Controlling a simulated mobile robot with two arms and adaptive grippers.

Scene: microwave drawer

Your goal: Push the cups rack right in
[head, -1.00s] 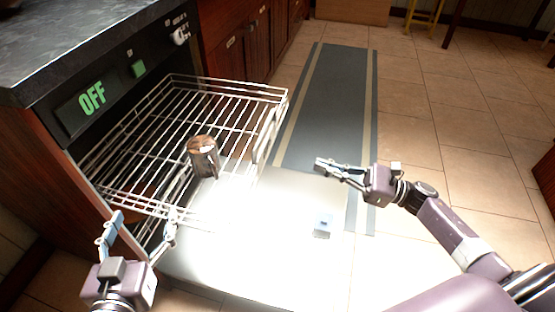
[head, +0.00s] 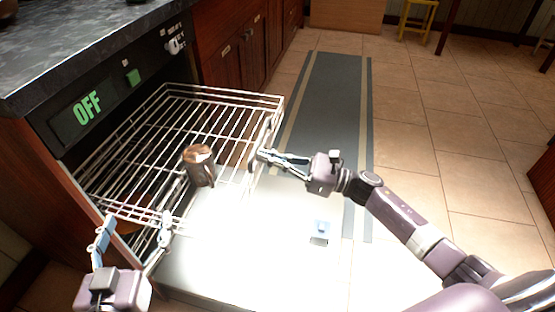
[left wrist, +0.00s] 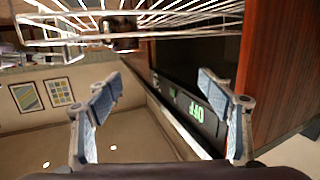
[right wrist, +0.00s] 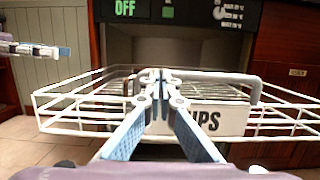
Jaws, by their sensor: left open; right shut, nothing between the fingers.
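The cups rack (head: 225,91) is a silver wire rack pulled out from the black appliance, above its lowered door (head: 270,225). In the right wrist view its front has a grey handle (right wrist: 215,76) and a white label (right wrist: 218,121) whose letters "UPS" show; my fingers hide the rest. My right gripper (head: 260,155) is shut and empty at the rack's front; whether it touches is unclear. It fills the middle of the right wrist view (right wrist: 158,76). My left gripper (head: 137,219) is open by the rack's near left corner, with its fingers spread in the left wrist view (left wrist: 160,85).
A dark mug with a brown top (head: 198,165) is at the rack; its support is unclear. A small pale blue-topped block (head: 320,232) lies on the door. The panel reads OFF (head: 88,107). A grey floor mat (head: 325,100) and open floor lie to the right.

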